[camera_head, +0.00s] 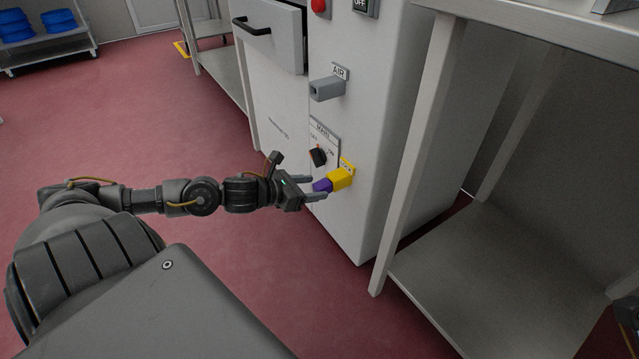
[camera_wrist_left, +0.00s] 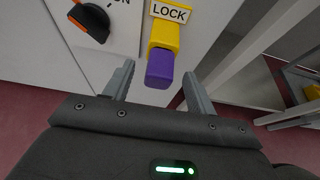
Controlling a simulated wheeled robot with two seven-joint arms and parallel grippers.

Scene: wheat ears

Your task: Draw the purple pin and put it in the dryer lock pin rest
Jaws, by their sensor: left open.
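The purple pin (camera_head: 321,186) sticks out of a yellow block (camera_head: 341,179) low on the white dryer's front, under a yellow label. In the left wrist view the purple pin (camera_wrist_left: 159,70) sits in the yellow block (camera_wrist_left: 164,34) below the word LOCK. My left gripper (camera_head: 312,187) is open, with one finger on each side of the pin. In the left wrist view the left gripper's fingers (camera_wrist_left: 158,84) stand apart from the pin with gaps on both sides. I cannot make out a separate lock pin rest.
A black rotary knob (camera_head: 318,157) sits on the dryer just above the block. Higher up are a grey AIR fitting (camera_head: 327,89) and an open drawer (camera_head: 272,35). A steel table (camera_head: 480,250) stands to the right. Red floor lies free to the left.

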